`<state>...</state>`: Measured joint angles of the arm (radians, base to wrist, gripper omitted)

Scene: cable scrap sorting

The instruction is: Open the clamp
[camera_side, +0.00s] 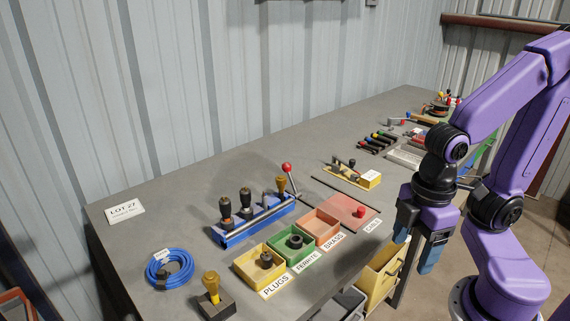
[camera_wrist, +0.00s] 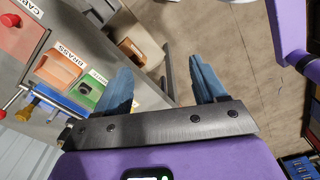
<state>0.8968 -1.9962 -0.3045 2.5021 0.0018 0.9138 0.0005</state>
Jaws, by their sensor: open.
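A blue clamp-like fixture (camera_side: 252,222) lies on the bench, with a long metal bar along its top. A lever with a red ball knob (camera_side: 287,168) stands up at its right end. Several dark and yellow-brown handled pieces stand along it. In the wrist view, part of the blue fixture (camera_wrist: 50,97) and a red knob (camera_wrist: 3,114) show at the left edge. My gripper (camera_side: 415,250) is open and empty, pointing down beyond the bench's front edge, to the right of the fixture and apart from it. Its blue fingers (camera_wrist: 160,75) are spread in the wrist view.
Labelled trays for plugs (camera_side: 248,277), ferrite (camera_side: 281,257) and brass (camera_side: 331,219) stand before the fixture. A blue cable coil (camera_side: 160,283) and a yellow-based fixture (camera_side: 372,182) are also on the bench. A yellow bin (camera_side: 374,283) is below.

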